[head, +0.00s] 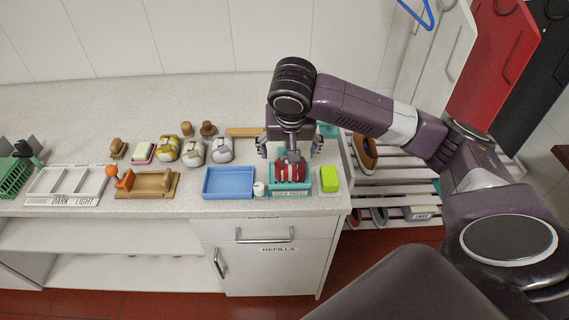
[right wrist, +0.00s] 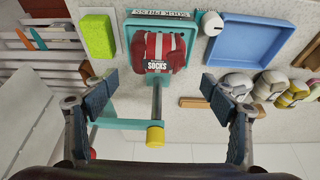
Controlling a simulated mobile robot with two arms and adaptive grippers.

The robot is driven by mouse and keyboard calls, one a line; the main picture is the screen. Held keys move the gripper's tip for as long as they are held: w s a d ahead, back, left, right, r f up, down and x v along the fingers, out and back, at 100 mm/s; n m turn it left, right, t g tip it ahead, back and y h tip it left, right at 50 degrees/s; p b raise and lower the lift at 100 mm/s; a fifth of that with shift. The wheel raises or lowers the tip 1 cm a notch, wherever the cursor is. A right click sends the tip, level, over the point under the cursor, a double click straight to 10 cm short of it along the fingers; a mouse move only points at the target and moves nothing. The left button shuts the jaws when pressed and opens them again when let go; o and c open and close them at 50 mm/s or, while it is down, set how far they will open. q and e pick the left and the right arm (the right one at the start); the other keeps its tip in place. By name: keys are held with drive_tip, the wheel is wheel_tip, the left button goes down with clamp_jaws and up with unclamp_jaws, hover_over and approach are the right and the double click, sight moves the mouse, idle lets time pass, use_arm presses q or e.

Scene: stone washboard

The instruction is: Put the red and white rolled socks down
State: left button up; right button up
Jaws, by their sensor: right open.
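The red and white rolled socks (head: 291,173) lie in a teal tray (head: 289,191) labelled "SOCK PRESS" at the counter's front right. In the right wrist view the socks (right wrist: 165,50), with a dark "SOCKS" label, rest inside the teal tray (right wrist: 133,76). My right gripper (head: 289,149) is over the tray's back side. In the wrist view its fingers (right wrist: 161,95) are spread wide and apart from the socks. A grey rod with a yellow end (right wrist: 155,136) stands between them, below the socks in the picture. My left gripper is in neither view.
A blue tray (head: 228,182) and a small white item (head: 259,188) stand left of the press, a green block (head: 329,179) right of it. Several wrapped rolls (head: 194,152) lie further left. A slatted shoe rack (head: 385,180) stands beyond the counter's right edge.

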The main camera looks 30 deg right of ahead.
sight(289, 170)
drive_tip(key=f, duration=0.1)
drive_tip(key=f+p, duration=0.1)
drive_tip(key=f, duration=0.1)
drive_tip(key=shift+s+d, duration=0.15)
drive_tip(key=shift+s, duration=0.15)
drive_tip(key=x, duration=0.2)
drive_tip(key=shift+w+f, duration=0.25)
drive_tip(key=shift+f, duration=0.3)
drive_tip(key=shift+c, duration=1.8)
drive_tip(key=shift+w, duration=0.1)
drive_tip(key=c, duration=1.1)
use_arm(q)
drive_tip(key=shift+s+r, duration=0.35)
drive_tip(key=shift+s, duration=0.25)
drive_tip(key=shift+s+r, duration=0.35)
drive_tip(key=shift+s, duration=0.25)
use_arm(e)
drive_tip(key=shift+r, duration=0.1)
